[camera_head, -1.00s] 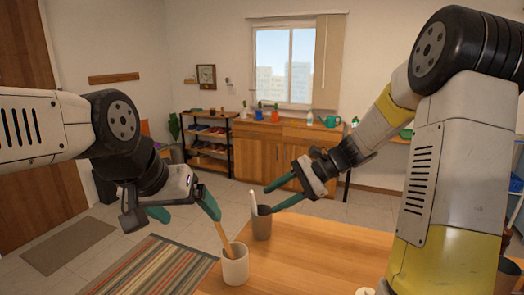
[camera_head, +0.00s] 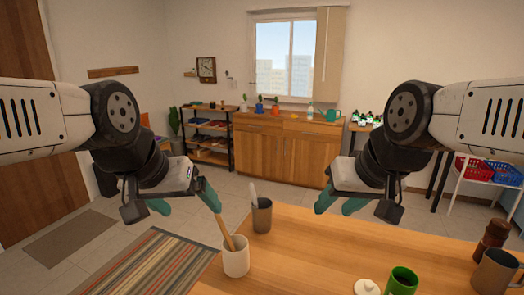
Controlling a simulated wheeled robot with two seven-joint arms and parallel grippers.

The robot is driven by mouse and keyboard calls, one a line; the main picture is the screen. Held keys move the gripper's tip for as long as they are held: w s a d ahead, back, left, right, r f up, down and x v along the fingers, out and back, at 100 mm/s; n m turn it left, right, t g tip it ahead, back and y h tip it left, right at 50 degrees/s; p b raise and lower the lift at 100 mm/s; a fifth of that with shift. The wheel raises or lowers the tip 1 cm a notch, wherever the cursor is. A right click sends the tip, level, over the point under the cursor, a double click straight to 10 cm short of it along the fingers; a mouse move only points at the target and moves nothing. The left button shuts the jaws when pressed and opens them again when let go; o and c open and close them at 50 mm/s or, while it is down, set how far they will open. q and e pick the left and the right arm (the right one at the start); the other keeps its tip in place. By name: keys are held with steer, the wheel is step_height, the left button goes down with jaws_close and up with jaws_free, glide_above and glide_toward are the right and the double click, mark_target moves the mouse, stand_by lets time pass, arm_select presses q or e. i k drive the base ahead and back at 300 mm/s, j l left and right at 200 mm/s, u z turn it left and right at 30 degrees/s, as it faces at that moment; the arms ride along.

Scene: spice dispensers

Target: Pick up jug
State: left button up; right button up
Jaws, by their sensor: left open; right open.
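No object is clearly recognisable as the jug. The closest shape is a dark grey-brown mug-like vessel (camera_head: 495,272) at the right edge of the table, partly cut off by the frame. A green mug (camera_head: 402,281) stands to its left, near the bottom edge. My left gripper (camera_head: 185,203) is open and empty, near the table's left edge. One of its fingers is close to a wooden handle in a white cup (camera_head: 236,258). My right gripper (camera_head: 338,204) is open and empty, at the far edge of the table in the picture, well left of the grey-brown vessel.
A brown cup (camera_head: 262,217) with a white utensil stands on the wooden table (camera_head: 320,250) by the white cup. A white lidded item (camera_head: 367,287) and a dark brown grinder (camera_head: 494,235) are also there. The table's middle is clear. A green watering can (camera_head: 328,114) sits on the far cabinet.

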mark_target(496, 270)
steer(key=l+z, duration=0.1)
steer(key=z, duration=0.35)
steer(key=k+l+z, duration=0.1)
steer(key=z, duration=0.35)
steer(key=l+z, duration=0.15)
steer(key=z, duration=0.25)
steer(key=l+z, duration=0.15)
steer(key=z, duration=0.3)
